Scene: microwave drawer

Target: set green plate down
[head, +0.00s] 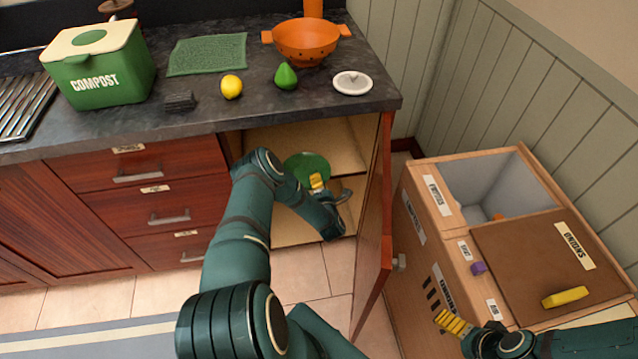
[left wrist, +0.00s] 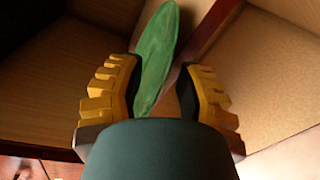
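The green plate (head: 305,164) is inside the open lower cabinet, above its floor board. In the left wrist view the plate (left wrist: 157,58) is tilted steeply, almost edge-on, between my left fingers. My left gripper (head: 317,183) reaches into the cabinet from the front. Its yellow fingers (left wrist: 160,92) stand apart, with a visible gap between the plate and the right-hand pad. The plate is close to the left-hand pad; I cannot tell if they touch. My right gripper (head: 455,322) is at the lower right beside the wooden bins, its opening unclear.
The cabinet door (head: 374,235) stands open right of my left arm. Wooden bins (head: 440,205) are farther right, with a yellow block (head: 565,297) on a lid. The counter (head: 215,112) above holds a compost box (head: 98,68), a lemon (head: 231,87) and an orange colander (head: 305,42).

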